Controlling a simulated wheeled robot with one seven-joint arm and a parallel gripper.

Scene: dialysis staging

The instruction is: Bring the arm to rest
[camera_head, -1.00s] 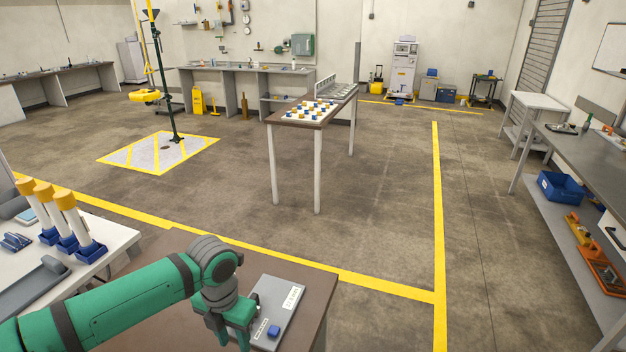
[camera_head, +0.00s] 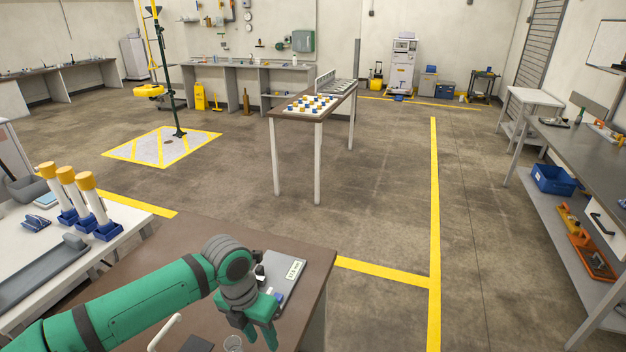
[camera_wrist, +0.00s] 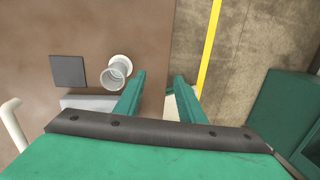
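My green arm reaches in from the lower left of the head view. My gripper (camera_head: 261,332) hangs over the front right part of a brown table (camera_head: 310,258). In the wrist view my gripper (camera_wrist: 159,80) has its two green fingers apart, with nothing visible between them. A grey plate with a white label (camera_head: 294,270) lies behind the gripper, partly hidden by it. A small blue piece (camera_head: 279,297) shows at the plate's near end, beside the fingers.
A clear cup (camera_head: 233,344), a dark square pad (camera_head: 198,343) and a white curved bar (camera_head: 164,332) are near the gripper on the brown table. A white table (camera_head: 120,222) with yellow-capped tubes (camera_head: 88,182) stands left.

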